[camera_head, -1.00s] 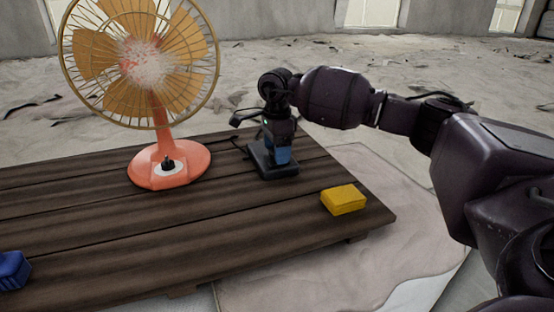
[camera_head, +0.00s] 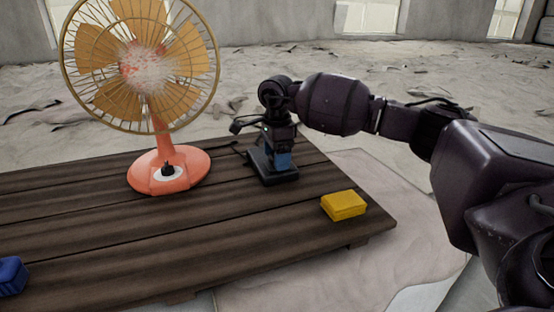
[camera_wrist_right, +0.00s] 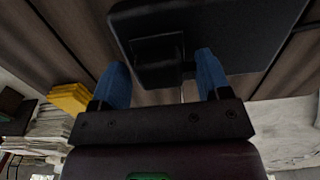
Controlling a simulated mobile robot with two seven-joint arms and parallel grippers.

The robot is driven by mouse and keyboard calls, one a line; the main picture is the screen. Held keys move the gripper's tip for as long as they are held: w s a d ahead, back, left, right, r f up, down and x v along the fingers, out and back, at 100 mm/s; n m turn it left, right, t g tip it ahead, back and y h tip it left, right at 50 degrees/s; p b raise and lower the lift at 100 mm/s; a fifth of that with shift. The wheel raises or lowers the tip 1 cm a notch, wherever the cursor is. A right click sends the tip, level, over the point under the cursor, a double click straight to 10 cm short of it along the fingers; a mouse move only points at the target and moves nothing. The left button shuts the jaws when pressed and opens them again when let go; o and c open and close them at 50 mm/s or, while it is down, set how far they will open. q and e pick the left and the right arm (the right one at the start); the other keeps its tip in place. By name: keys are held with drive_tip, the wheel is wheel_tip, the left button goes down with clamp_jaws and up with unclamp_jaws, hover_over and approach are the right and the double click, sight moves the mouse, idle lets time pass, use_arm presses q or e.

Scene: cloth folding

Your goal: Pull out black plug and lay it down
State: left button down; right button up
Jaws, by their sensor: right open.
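A black box (camera_head: 259,163) lies on the dark wooden table near its far right corner. It fills the top of the right wrist view (camera_wrist_right: 240,40). A raised black block on its face, which looks like the black plug (camera_wrist_right: 157,48), shows in the right wrist view. My right gripper (camera_head: 281,160) points down over the box. In the right wrist view, its blue fingers (camera_wrist_right: 163,75) are open, with the block between their lines. I cannot tell whether they touch it. In the head view, my gripper and wrist hide the plug. My left gripper is not in view.
An orange fan (camera_head: 168,170) stands left of the box. A yellow block (camera_head: 343,205) lies near the right edge of the table (camera_head: 190,240), and a blue block (camera_head: 12,277) at the lower left. The table's front middle is clear.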

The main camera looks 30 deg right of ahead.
idle(0.4)
drive_tip(key=c, duration=1.2)
drive_tip(key=shift+r, duration=0.15)
drive_tip(key=shift+r+p, duration=0.45)
drive_tip(key=shift+r, duration=0.35)
drive_tip(key=shift+r+p, duration=0.75)
drive_tip(key=shift+r, duration=0.6)
drive_tip(key=shift+r+p, duration=0.4)
drive_tip(key=shift+r, duration=0.3)
